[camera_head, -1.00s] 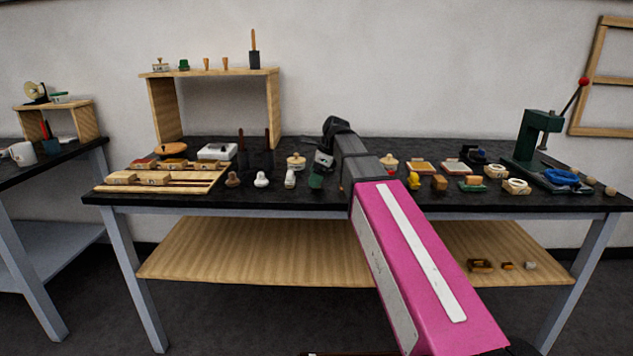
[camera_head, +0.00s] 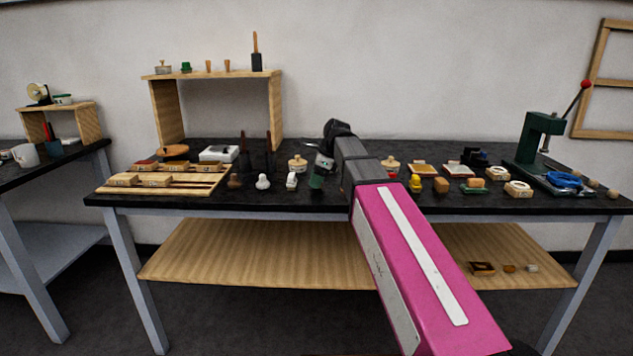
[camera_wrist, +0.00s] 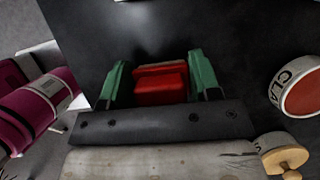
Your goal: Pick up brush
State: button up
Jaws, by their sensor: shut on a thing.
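My gripper (camera_wrist: 160,85) has green fingers, one on each side of a red block-like thing (camera_wrist: 160,88) with a tan edge. It is shut on this thing, over a dark surface in the wrist view. No bristles show, so I cannot tell from its shape whether it is the brush. In the head view my gripper (camera_head: 317,178) is over the front middle of the black bench (camera_head: 420,203); the held thing is hidden there.
A white round thing (camera_head: 263,182) and a small white piece (camera_head: 291,181) stand left of my gripper. A yellow thing (camera_head: 414,184) and several small blocks are to the right. A wooden shelf stand (camera_head: 166,112) and green press (camera_head: 527,140) stand on the bench.

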notch_tip(320, 180, up, 4)
jog(key=shift+s+a+f, duration=0.1)
jog(key=shift+a, duration=0.05)
jog(key=s+a+r, duration=0.6)
jog(key=s+a, duration=0.1)
jog(key=s, duration=0.1)
jog(key=shift+s+a+r, duration=0.15)
jog(key=shift+a+r, duration=0.1)
jog(key=shift+a, duration=0.1)
jog(key=shift+o, duration=0.4)
